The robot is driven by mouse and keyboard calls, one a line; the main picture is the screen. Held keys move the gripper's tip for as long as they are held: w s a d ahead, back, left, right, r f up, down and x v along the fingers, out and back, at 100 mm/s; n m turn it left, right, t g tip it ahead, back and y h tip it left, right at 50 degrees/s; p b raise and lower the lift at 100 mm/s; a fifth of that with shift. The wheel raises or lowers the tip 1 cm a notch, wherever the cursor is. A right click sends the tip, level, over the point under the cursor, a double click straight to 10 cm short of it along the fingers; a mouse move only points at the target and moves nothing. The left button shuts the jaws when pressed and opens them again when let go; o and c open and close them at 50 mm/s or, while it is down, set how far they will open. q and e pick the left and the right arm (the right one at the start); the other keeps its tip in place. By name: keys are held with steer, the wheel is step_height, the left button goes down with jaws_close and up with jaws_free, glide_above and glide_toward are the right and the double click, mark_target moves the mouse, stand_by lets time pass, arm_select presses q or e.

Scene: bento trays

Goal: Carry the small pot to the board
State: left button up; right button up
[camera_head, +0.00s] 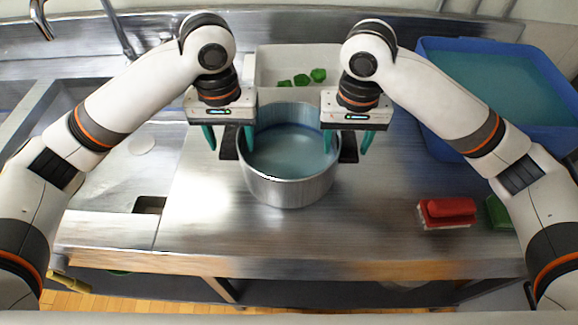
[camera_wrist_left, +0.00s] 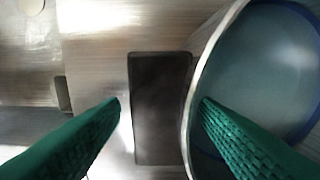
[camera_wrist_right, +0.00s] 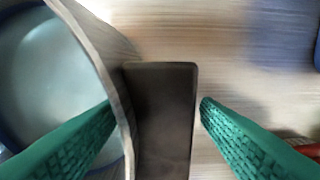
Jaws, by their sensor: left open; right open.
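The small pot (camera_head: 287,190) is a round silver metal pot with a bluish interior, standing upright on the metal counter. Its left dark handle (camera_wrist_left: 160,110) lies between the fingers of my left gripper (camera_head: 229,138), which is open. Its right dark handle (camera_wrist_right: 165,120) lies between the fingers of my right gripper (camera_head: 347,142), also open. In each wrist view the inner finger overlaps the pot's rim and the outer finger is outside the handle. I cannot tell whether any finger touches. I cannot make out a board clearly in any view.
A white tray (camera_head: 262,72) with green pieces stands behind the pot. A blue tub (camera_head: 437,142) is at the back right. A red object (camera_head: 447,211) and a green one (camera_head: 500,212) lie at the right. A sink and faucet are at the left. The counter front is clear.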

steer(key=shift+r, duration=0.15)
arm_select(q)
step_height(320, 180, up, 11)
arm_select(e)
step_height(320, 180, up, 12)
stand_by(0.4)
arm_select(q)
steer(key=shift+s+f, duration=0.1)
arm_select(e)
steer(key=shift+f, duration=0.2)
